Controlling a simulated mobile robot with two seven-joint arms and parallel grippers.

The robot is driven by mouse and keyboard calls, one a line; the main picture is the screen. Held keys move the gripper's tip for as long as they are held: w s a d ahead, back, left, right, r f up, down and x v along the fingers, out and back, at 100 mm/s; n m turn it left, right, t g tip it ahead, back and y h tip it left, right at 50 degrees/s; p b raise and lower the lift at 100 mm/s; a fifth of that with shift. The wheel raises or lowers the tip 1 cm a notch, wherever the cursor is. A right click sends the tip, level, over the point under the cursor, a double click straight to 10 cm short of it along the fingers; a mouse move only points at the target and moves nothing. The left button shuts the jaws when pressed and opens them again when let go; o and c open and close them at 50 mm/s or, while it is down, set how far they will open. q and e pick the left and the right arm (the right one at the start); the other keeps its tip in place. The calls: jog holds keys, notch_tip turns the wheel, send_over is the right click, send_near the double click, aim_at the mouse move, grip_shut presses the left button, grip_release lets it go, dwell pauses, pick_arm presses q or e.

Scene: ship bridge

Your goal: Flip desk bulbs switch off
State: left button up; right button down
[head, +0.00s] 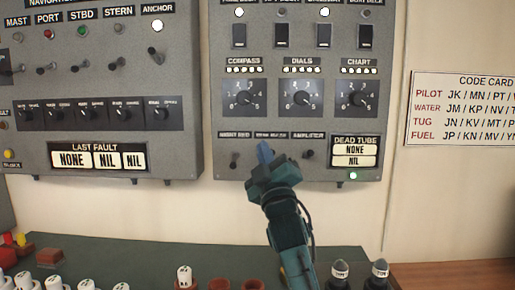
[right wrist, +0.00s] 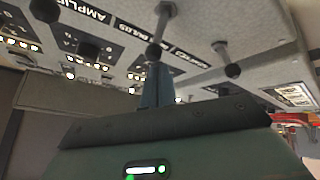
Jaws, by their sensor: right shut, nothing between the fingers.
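The desk bulbs switch is the middle of three small levers along the bottom of the grey panel. In the right wrist view its lever (right wrist: 160,30) ends in a dark ball, beside a label partly reading "BULBS". In the head view my right gripper (head: 265,151) largely covers it. That gripper is shut and empty, its blue fingertips just below the label row. In the right wrist view the fingertips (right wrist: 156,90) are just below the lever's ball; I cannot tell whether they touch. My left gripper is not in view.
The night red lever (head: 234,161) is to the left and the amplifier lever (head: 308,155) to the right, both close. The dead tube display (head: 354,153) has a lit green lamp (head: 353,175) below. A desk with several labelled pieces (head: 184,276) lies beneath the panel.

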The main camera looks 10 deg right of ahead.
jog(key=shift+d+f, duration=0.25)
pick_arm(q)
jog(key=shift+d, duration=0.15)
pick_arm(e)
jog(key=shift+s+f, duration=0.1)
jog(key=shift+f, duration=0.25)
dwell(0.5)
pick_arm(q)
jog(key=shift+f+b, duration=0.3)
jog(key=shift+b, duration=0.2)
pick_arm(e)
jog(key=shift+f, duration=0.65)
pick_arm(q)
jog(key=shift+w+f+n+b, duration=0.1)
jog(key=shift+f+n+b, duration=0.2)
jog(key=shift+b, duration=0.2)
pick_arm(e)
jog(key=shift+w+f, duration=0.2)
jog(key=shift+f, duration=0.8)
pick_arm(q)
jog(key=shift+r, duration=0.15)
pick_arm(e)
jog(key=shift+r, duration=0.1)
